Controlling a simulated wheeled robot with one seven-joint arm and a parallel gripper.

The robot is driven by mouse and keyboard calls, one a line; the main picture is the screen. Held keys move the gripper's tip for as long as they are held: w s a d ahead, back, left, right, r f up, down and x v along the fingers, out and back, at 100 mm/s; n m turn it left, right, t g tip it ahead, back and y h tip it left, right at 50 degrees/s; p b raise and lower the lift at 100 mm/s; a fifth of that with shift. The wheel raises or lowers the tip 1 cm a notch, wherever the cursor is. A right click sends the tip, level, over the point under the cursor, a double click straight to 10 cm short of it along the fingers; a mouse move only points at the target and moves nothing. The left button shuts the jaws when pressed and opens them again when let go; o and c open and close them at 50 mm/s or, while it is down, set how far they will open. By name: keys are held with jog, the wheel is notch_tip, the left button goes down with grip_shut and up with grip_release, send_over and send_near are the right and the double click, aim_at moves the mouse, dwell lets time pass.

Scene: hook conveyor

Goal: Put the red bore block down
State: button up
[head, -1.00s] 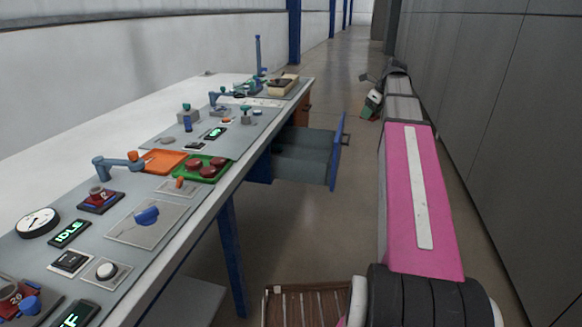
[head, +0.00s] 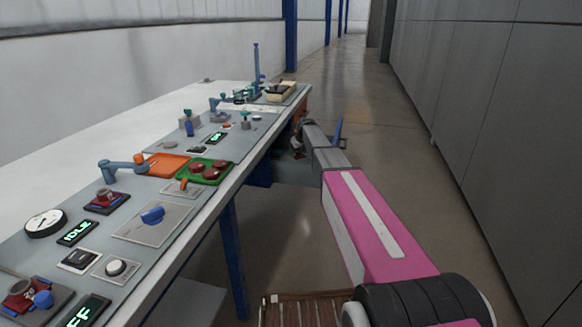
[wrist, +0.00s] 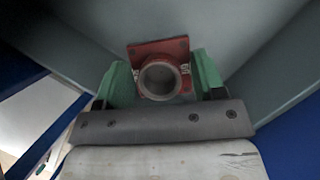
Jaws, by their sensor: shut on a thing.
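The red bore block (wrist: 160,48), a red plate with a round metal-rimmed bore, sits between the green fingers of my gripper (wrist: 162,70) in the wrist view. The fingers are shut on its two sides. Grey walls and surfaces of the open drawer (wrist: 240,25) surround the block in that view. I cannot tell whether the block touches the drawer floor. In the head view my arm reaches over the drawer (head: 292,174) and hides most of it. The block is not visible there.
The workbench (head: 215,214) runs along the left, with a green tray (head: 229,171) of red round parts and an orange tray (head: 163,166). The drawer's blue front (head: 338,128) stands out into the aisle. A wall of grey cabinets (head: 500,130) closes the right side. The aisle floor between is clear.

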jog(key=shift+w+d+f, duration=0.2)
jog(key=shift+w+f, duration=0.25)
jog(key=shift+f, duration=0.05)
jog(key=w+d+f, duration=0.2)
jog(key=w, duration=0.1)
jog(key=w+d+f, duration=0.2)
jog(key=w, duration=0.1)
jog(key=w+d+f, duration=0.2)
jog(key=w, duration=0.1)
jog(key=shift+f, duration=0.25)
jog(key=shift+s+d+f, duration=0.1)
jog(key=shift+f, duration=1.9)
jog(key=shift+f, duration=0.1)
jog(key=o, duration=1.2)
